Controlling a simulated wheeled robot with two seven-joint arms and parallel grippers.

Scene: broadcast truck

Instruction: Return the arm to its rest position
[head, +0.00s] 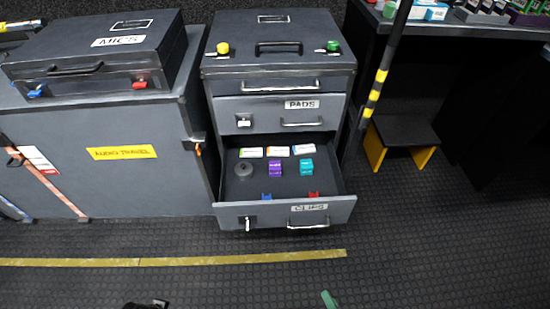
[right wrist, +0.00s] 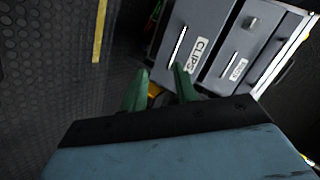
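My right gripper (head: 329,299) shows only as a green fingertip at the bottom edge of the head view, in front of the cabinet and well short of it. In the right wrist view, its two green fingers (right wrist: 161,82) are spread apart with nothing held between them. A small black part (head: 147,304) at the bottom edge of the head view may be my left gripper; its fingers cannot be made out. The CLIPS drawer (head: 285,214) stands pulled open, and its front also shows in the right wrist view (right wrist: 177,60), beyond the fingers.
The PADS drawer (head: 278,115) above is shut. A MICS case (head: 95,48) sits on the left cabinet. A black step stool (head: 405,131) stands at right. The floor in front is clear, with yellow tape (head: 240,259).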

